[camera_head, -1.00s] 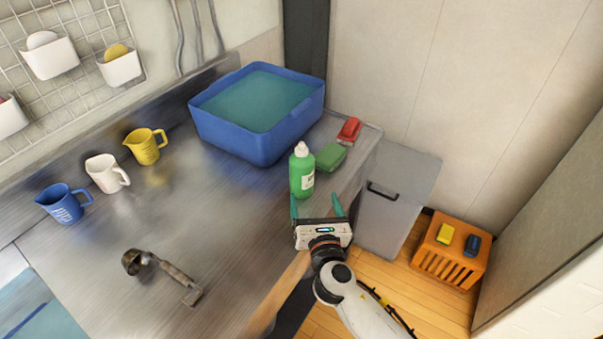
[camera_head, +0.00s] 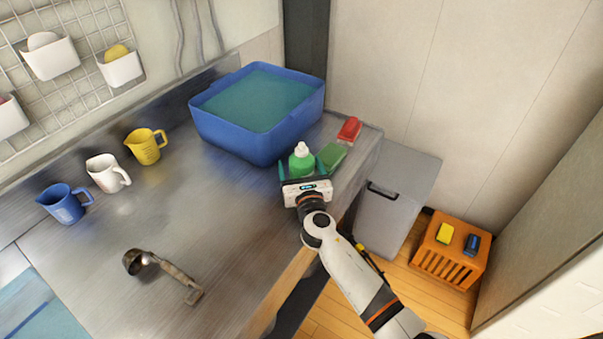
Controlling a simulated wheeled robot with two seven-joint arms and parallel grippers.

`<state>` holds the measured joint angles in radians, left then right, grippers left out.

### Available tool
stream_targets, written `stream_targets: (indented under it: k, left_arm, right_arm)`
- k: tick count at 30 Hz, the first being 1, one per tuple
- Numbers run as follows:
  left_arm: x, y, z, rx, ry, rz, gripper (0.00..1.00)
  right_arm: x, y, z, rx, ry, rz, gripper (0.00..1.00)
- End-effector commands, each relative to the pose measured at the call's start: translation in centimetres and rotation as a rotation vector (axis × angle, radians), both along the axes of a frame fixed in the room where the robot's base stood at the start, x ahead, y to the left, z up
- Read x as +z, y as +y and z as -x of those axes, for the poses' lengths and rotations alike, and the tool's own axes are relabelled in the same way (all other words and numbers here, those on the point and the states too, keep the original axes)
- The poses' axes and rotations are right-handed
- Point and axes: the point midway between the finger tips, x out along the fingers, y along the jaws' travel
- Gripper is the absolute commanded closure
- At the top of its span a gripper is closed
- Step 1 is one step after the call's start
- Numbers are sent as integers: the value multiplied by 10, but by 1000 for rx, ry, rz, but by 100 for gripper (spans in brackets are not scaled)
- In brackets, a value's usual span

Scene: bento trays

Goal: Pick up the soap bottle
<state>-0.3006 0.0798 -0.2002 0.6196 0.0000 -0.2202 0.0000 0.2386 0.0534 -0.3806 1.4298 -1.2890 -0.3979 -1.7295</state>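The green soap bottle (camera_head: 302,160) with a white cap stands upright on the steel counter, in front of the blue tub. My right gripper (camera_head: 300,170) reaches in from the lower right, with one teal finger on each side of the bottle. The fingers are apart around the bottle; whether they touch it is too small to tell. The gripper's body hides the bottle's lower part. My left gripper is not in view.
The blue tub (camera_head: 225,133) of water stands just behind the bottle. A green sponge (camera_head: 332,157) and a red brush (camera_head: 349,130) lie close on its right. A ladle (camera_head: 165,272) and blue, white and yellow jugs (camera_head: 146,147) are to the left. The middle counter is clear.

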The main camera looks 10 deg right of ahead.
Motion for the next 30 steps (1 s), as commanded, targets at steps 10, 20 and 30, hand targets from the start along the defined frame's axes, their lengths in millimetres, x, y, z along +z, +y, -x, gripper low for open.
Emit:
stream_targets:
  k: [10,20,30]
  left_arm:
    - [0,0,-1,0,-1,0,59]
    - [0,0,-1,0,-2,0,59]
    - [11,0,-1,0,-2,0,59]
  right_arm:
    - [0,0,-5,0,1,-1,28]
    - [1,0,-5,0,-1,-1,77]
    - [19,0,-6,0,-3,-1,77]
